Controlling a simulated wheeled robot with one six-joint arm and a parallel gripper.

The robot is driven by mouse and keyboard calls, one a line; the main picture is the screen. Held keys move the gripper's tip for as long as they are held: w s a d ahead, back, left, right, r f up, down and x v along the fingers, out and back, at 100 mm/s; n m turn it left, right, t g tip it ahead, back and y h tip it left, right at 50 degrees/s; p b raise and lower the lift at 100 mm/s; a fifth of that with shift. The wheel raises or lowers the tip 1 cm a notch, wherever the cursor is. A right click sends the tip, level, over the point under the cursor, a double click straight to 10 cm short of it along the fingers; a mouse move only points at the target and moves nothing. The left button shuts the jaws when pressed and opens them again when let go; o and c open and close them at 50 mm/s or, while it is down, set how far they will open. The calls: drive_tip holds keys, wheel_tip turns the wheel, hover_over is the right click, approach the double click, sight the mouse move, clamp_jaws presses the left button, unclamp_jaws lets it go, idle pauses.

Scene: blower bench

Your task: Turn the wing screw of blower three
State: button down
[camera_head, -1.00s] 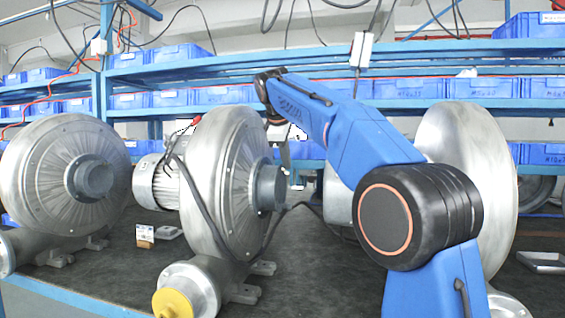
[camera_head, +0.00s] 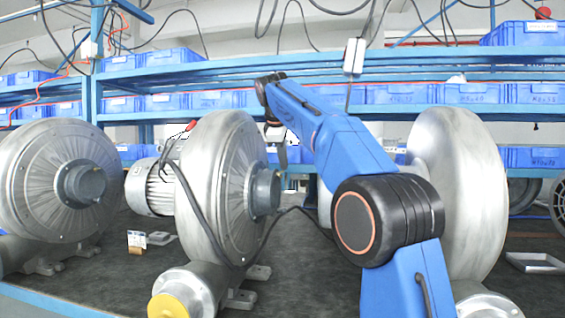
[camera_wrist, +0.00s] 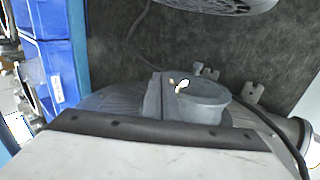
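Three silver blowers stand in a row in the head view: a left one (camera_head: 40,185), a middle one (camera_head: 225,190) and a right one (camera_head: 465,200). No numbers are readable on them. My gripper (camera_head: 283,158) hangs small and grey beyond the middle blower's grey port (camera_head: 265,192), apart from it in the picture; its fingers are too small to read.
A black cable (camera_head: 196,205) drapes over the middle blower, and a cable (camera_wrist: 262,120) runs beside the port in the wrist view. Blue bins (camera_head: 390,93) fill the shelves behind. A small box (camera_head: 136,242) and a metal tray (camera_head: 535,262) lie on the dark bench.

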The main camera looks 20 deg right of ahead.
drive_tip(key=shift+w+d+f, duration=0.1)
drive_tip(key=shift+w+d, duration=0.15)
drive_tip(key=shift+w, duration=0.15)
drive_tip(key=shift+w+d+f, duration=0.1)
drive_tip(key=shift+w, duration=0.1)
idle(0.7)
